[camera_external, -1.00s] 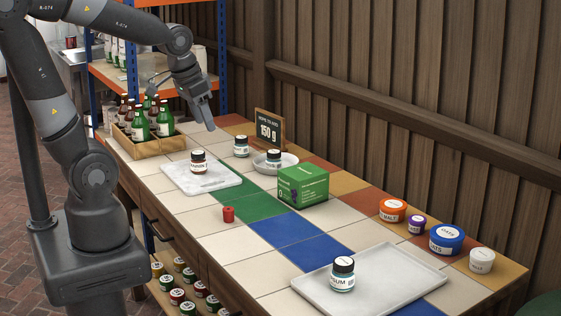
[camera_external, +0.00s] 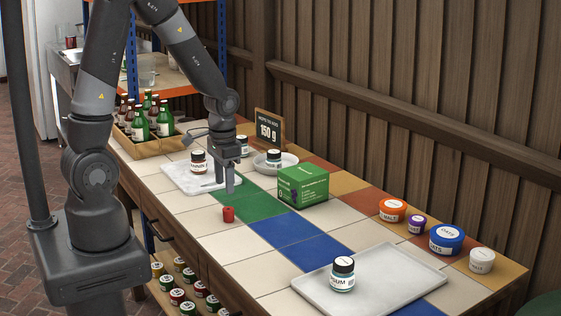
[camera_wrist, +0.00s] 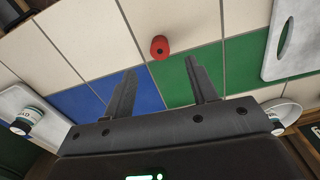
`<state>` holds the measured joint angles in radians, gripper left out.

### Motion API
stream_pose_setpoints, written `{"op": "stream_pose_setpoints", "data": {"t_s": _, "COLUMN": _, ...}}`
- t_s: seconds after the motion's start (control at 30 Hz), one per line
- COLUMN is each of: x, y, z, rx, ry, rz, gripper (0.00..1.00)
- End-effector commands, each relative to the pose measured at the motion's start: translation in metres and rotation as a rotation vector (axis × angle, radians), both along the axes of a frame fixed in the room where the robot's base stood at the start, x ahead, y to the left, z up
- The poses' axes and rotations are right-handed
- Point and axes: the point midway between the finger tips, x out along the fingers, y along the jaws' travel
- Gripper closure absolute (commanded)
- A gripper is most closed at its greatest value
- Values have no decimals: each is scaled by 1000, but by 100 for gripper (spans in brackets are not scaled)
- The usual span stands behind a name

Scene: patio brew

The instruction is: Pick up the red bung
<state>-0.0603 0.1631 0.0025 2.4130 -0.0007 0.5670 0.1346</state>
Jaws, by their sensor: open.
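The red bung (camera_external: 228,214) is a small red cylinder standing upright on the tiled table, at the border of a cream tile and the green tiles. My gripper (camera_external: 224,188) points down above the green tiles, just behind the bung in the outside view, and is apart from it. In the wrist view the bung (camera_wrist: 160,47) lies beyond my fingertips, near the middle between them. My gripper (camera_wrist: 162,80) is open there, with nothing between its fingers.
A white board (camera_external: 177,184) with a brown jar (camera_external: 199,162) is left of my gripper. A green box (camera_external: 303,196) stands to the right. A tray (camera_external: 399,291) with a jar (camera_external: 342,273) is at front right. A bottle crate (camera_external: 150,150) stands back left. Tiles around the bung are clear.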

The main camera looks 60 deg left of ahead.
Motion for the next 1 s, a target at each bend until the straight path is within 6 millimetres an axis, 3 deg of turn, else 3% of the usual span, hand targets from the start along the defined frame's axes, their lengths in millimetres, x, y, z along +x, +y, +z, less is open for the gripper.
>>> {"op": "stream_pose_setpoints", "data": {"t_s": 0.1, "x": 0, "y": 0, "z": -16, "rx": 0, "ry": 2, "rz": 0, "gripper": 47}}
{"op": "stream_pose_setpoints", "data": {"t_s": 0.43, "x": 2, "y": -1, "z": -37, "rx": 0, "ry": 1, "rz": 0, "gripper": 47}}
{"op": "stream_pose_setpoints", "data": {"t_s": 0.73, "x": 6, "y": -2, "z": -72, "rx": 0, "ry": 2, "rz": 1, "gripper": 47}}
{"op": "stream_pose_setpoints", "data": {"t_s": 1.0, "x": 7, "y": -2, "z": -81, "rx": 0, "ry": -2, "rz": 0, "gripper": 47}}
